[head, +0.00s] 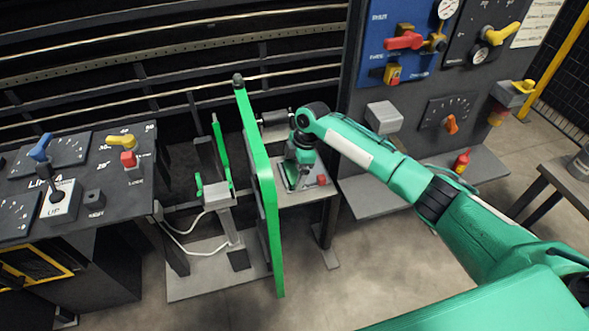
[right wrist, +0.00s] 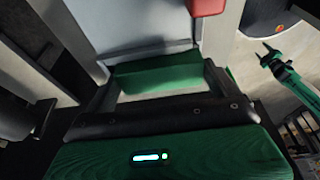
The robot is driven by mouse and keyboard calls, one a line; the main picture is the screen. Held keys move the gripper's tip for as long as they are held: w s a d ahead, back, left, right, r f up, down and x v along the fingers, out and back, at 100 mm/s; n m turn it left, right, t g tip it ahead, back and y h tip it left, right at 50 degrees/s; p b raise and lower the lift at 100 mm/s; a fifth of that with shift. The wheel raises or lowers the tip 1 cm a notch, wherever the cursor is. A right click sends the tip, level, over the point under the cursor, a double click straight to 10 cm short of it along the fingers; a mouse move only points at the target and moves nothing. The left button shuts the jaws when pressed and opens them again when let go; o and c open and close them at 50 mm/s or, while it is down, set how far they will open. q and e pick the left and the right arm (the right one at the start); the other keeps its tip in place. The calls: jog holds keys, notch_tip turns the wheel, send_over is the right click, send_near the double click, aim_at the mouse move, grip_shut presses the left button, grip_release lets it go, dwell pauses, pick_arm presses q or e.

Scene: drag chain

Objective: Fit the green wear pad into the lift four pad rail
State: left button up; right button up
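The green wear pad (right wrist: 158,74) shows in the right wrist view as a small green block between the light fingers of my right gripper (right wrist: 160,92). Small gaps or contact at the pad's sides cannot be made out, so I cannot tell whether the gripper is shut on it. In the head view my right gripper (head: 299,172) points down over a small grey table (head: 312,190), and the pad is not clear there. A tall upright panel with a bright green face (head: 262,180) stands just left of the gripper. I cannot tell which part is the lift four pad rail.
A red block (head: 322,180) lies right of the gripper on the small table. A stand with a green upright (head: 221,145) is left of the tall panel. A control desk (head: 75,185) stands at left. A dark cabinet (head: 365,155) with switches stands behind my right arm.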

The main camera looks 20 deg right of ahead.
jog(key=shift+w+r, duration=0.2)
jog(key=shift+r, duration=0.05)
jog(key=shift+w+d+r, duration=0.1)
jog(key=shift+r, duration=0.15)
jog(key=b+v, duration=0.3)
jog(key=v, duration=1)
jog(key=shift+s, duration=0.3)
jog(key=shift+f, duration=0.15)
